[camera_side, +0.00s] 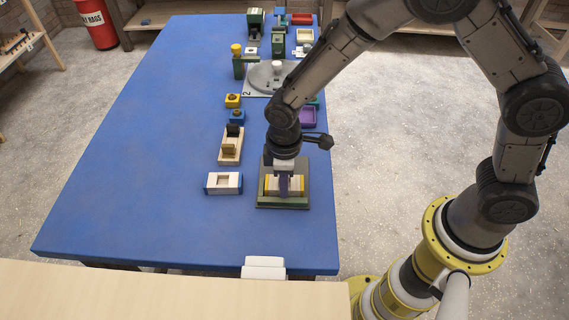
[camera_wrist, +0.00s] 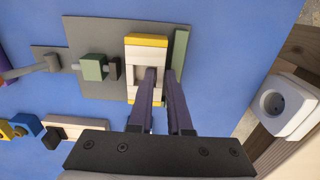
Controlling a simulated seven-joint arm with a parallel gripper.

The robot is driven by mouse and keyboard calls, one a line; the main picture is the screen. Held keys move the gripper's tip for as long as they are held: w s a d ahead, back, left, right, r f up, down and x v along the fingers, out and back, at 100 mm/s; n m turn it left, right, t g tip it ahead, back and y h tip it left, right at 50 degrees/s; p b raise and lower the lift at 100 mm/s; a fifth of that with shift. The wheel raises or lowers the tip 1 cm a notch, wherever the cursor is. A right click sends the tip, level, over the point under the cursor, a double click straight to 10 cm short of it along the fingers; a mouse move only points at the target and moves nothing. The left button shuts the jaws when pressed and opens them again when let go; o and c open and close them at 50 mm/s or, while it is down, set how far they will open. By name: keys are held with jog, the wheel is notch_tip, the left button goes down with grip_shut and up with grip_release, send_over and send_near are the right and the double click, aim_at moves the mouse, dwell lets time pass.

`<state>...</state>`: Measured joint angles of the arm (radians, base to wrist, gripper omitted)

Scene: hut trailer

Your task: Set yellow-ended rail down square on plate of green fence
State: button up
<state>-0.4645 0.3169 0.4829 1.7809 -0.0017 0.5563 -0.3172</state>
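The yellow-ended rail (camera_wrist: 146,42) is a pale block with a yellow band at each end; it also shows in the side view (camera_side: 271,185). It is over the grey plate (camera_wrist: 92,32), beside the green fence (camera_wrist: 180,55), with a narrow gap between them in the wrist view. The fence lies along the plate's near edge in the side view (camera_side: 283,205). My gripper (camera_wrist: 161,73) points down at the rail's middle, its dark fingers a little apart with part of the rail between them. Whether they press on it, and whether the rail touches the plate, I cannot tell.
A green block with a grey clamp (camera_wrist: 94,67) stands on the plate left of the rail in the wrist view. A pale-and-blue block (camera_side: 223,183) and a wooden tray (camera_side: 230,158) lie left of the plate. The blue table (camera_side: 130,190) is clear further left.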

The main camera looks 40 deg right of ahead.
notch_tip(320, 180, up, 12)
jog(key=shift+r, duration=0.15)
jog(key=s+d+r+m+t, duration=0.35)
jog(key=s+d+r, duration=0.35)
jog(key=d+r, duration=0.3)
jog(key=s+d+r+m+t, duration=0.1)
jog(key=s+d+m, duration=0.4)
jog(key=s, duration=0.6)
jog(key=shift+s+d+r+t, duration=0.3)
jog(key=shift+d+t, duration=0.25)
jog(key=shift+d, duration=0.65)
jog(key=shift+m, duration=0.25)
